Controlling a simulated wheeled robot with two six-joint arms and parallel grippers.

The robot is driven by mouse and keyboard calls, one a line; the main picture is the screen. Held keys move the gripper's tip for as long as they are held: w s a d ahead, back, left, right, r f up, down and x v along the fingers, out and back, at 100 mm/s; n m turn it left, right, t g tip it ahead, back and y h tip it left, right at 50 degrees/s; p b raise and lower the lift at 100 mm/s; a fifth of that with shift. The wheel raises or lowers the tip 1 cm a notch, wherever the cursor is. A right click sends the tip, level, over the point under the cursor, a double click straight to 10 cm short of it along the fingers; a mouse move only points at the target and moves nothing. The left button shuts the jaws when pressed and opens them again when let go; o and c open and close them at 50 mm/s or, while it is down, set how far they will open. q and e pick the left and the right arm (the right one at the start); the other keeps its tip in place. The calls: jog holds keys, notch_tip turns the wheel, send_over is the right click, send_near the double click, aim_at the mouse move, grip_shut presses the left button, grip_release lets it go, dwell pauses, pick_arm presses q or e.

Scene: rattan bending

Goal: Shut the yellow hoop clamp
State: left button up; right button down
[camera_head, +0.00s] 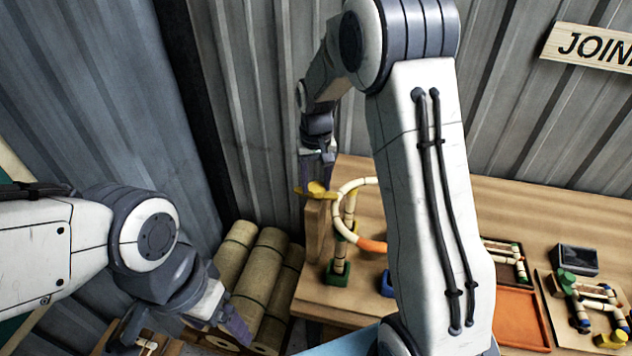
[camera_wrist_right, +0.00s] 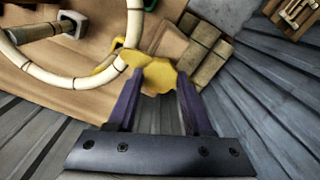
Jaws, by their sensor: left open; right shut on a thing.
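The yellow hoop clamp (camera_head: 314,191) sits at the top of a wooden post (camera_head: 317,232) at the left end of the bench. The pale cane hoop (camera_head: 343,205), with an orange section, stands just right of it. My right gripper (camera_head: 317,178) points down at the clamp and is shut on its yellow part. In the right wrist view the clamp (camera_wrist_right: 150,72) lies between the two purple fingers (camera_wrist_right: 155,85), with the hoop (camera_wrist_right: 75,80) touching or very close to its left side. Whether the clamp is closed around the hoop is unclear. My left gripper (camera_head: 232,325) is open, low at left, away from the clamp.
Thick rolls (camera_head: 262,275) lie on the floor left of the bench (camera_head: 525,205). A green-based cane post (camera_head: 338,268) stands near the front edge. An orange tray (camera_head: 515,317) and coloured joint pieces (camera_head: 580,300) are at right. My right arm hides the bench middle.

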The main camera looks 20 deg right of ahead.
aim_at(315, 186)
dwell(0.5)
jog(key=shift+c, duration=1.5)
grip_release()
jog(key=shift+r, duration=0.5)
notch_tip(315, 186, up, 10)
jog(key=b, duration=0.2)
jog(key=shift+f+b, duration=0.25)
jog(key=shift+b, duration=0.05)
jog(key=shift+a, duration=0.1)
